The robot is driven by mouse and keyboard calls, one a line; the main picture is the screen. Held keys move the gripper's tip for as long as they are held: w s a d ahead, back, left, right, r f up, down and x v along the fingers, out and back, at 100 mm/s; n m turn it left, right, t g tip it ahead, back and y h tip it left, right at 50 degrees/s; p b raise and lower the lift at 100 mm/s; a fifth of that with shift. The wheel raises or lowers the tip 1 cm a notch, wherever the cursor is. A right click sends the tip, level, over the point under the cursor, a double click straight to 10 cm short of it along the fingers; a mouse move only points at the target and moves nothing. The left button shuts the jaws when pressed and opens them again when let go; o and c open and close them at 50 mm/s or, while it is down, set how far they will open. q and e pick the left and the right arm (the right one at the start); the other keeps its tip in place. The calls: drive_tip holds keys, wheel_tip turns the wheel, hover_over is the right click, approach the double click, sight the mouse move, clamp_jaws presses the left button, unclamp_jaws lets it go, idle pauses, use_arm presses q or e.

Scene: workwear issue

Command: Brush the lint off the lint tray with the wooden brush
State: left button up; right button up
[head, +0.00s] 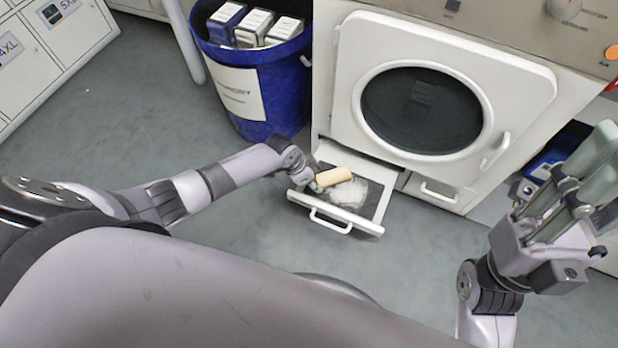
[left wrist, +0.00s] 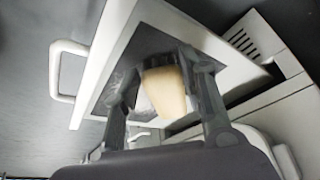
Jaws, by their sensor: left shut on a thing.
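The wooden brush (head: 334,177) is a pale tan block. My left gripper (head: 314,183) is shut on it and holds it over the pulled-out lint tray (head: 360,227), near the tray's left side. A patch of whitish-grey lint (head: 350,194) lies on the dark tray surface, beside and below the brush. In the left wrist view the brush (left wrist: 164,92) sits between my two fingers above the dark screen; whether it touches the lint cannot be told. My right gripper (head: 604,160) is raised at the right, with its fingers apart and nothing between them.
The white dryer (head: 520,85) with its round door stands behind the tray. A blue bin (head: 282,105) with boxes in it stands to the left of the dryer. White lockers (head: 35,75) line the far left. The grey floor in front of the tray is clear.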

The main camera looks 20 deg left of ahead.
sight(331, 182)
use_arm(q)
drive_tip(key=shift+s+d+f+p, duration=0.1)
drive_tip(key=shift+d+p, duration=0.1)
drive_tip(key=shift+d, duration=1.05)
drive_tip(key=shift+s+d+p, duration=0.1)
drive_tip(key=shift+d+p, duration=0.1)
drive_tip(key=shift+d, duration=1)
drive_tip(key=shift+d+p, duration=0.4)
drive_tip(key=shift+d, duration=2.65)
drive_tip(key=shift+w+b, duration=0.6)
drive_tip(key=shift+w, duration=0.3)
drive_tip(key=shift+a+p, duration=0.4)
drive_tip(key=shift+a, duration=2.7)
drive_tip(key=shift+w+a, duration=0.2)
drive_tip(key=shift+a, duration=2.95)
